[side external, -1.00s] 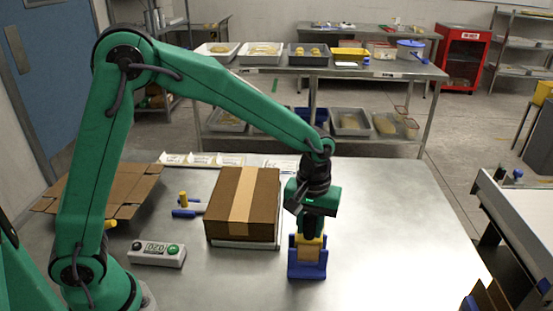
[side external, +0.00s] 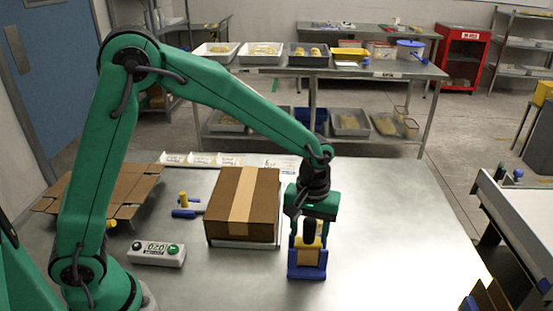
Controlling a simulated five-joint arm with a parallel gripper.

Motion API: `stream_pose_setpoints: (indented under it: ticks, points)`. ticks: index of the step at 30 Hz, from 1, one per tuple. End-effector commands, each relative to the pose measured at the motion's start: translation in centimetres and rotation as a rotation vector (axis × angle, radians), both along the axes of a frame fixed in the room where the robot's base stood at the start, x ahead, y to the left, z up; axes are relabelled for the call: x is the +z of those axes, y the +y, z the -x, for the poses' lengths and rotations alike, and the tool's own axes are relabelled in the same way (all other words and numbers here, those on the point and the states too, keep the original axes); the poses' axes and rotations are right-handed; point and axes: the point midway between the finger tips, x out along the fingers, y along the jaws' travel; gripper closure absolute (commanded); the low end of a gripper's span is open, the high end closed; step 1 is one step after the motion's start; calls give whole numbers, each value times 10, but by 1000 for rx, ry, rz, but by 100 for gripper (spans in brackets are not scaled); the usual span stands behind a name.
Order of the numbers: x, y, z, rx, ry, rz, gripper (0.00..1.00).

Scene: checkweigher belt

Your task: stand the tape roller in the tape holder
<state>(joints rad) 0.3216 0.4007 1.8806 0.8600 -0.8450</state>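The tape roller (side external: 308,243), yellow with a tan tape roll and a dark upper part, stands upright in the blue tape holder (side external: 306,272) on the steel table. My gripper (side external: 310,237) is directly above the holder, pointing down. Its two fingers stand apart on the left and right of the roller's upper part, with gaps showing between. The roller's top is partly hidden by the gripper.
A taped brown carton (side external: 243,205) sits just left of the holder on a pale plate. A weight display (side external: 156,253), a blue-and-yellow tool (side external: 186,209) and flattened cardboard (side external: 95,192) lie further left. Table to the right is clear.

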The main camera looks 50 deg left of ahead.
Motion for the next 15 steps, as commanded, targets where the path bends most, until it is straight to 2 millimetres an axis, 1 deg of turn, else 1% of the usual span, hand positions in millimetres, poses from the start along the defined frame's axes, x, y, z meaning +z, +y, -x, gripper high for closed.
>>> stream_pose_setpoints:
  ticks: [4, 8, 11, 15]
  points:
    - [0, 0, 0, 0, 0, 0, 48]
    - [5, 0, 0, 0, -1, 0, 48]
    - [12, 0, 0, 0, -1, 0, 48]
    - [28, 0, -1, 0, -3, 2, 48]
